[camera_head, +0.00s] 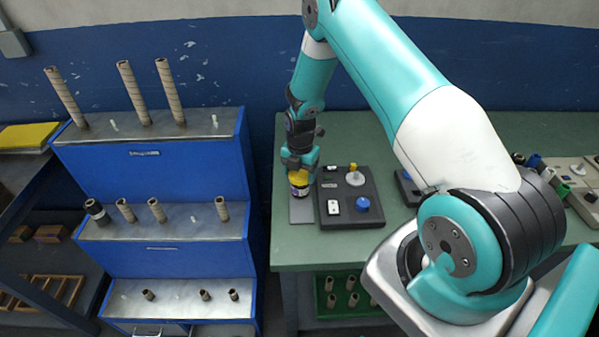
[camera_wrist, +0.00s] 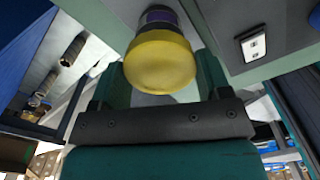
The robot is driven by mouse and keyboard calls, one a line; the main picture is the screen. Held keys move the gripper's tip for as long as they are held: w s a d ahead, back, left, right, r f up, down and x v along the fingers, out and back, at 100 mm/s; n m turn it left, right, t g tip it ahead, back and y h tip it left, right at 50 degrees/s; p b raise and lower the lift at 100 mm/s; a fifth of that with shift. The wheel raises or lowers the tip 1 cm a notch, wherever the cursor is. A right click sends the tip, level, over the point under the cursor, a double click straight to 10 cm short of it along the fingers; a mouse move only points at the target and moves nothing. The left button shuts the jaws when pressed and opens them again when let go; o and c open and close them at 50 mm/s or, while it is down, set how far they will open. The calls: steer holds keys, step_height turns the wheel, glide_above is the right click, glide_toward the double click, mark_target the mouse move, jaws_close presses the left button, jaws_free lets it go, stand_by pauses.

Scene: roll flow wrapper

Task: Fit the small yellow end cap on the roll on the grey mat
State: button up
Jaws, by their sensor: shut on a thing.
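The small yellow end cap (camera_wrist: 160,62) is between the fingers of my gripper (camera_wrist: 160,85) in the wrist view, with its round face toward the camera. The roll (camera_wrist: 158,17), dark with a purple band, is directly beyond the cap and in line with it. In the head view, the yellow cap (camera_head: 298,177) sits at the top of the roll (camera_head: 299,190), which stands upright on the grey mat (camera_head: 301,212). My gripper (camera_head: 299,168) is right above, shut on the cap. I cannot tell whether the cap is fully seated.
A dark control panel (camera_head: 347,197) with a blue knob (camera_head: 362,204) and a white switch (camera_head: 333,207) lies close to the right of the mat. A blue stepped rack (camera_head: 160,170) with cardboard tubes stands left of the green table (camera_head: 400,125). More parts lie at the table's right.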

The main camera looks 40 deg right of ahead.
steer(key=shift+f, duration=0.15)
stand_by(0.3)
steer(key=shift+f+b, duration=0.3)
steer(key=shift+b, duration=0.1)
steer(key=shift+f+b, duration=0.6)
steer(key=shift+b, duration=0.1)
stand_by(0.9)
steer(key=o, duration=1)
steer(key=shift+r, duration=0.1)
steer(key=shift+r+p, duration=2.7)
steer(key=shift+r, duration=1.2)
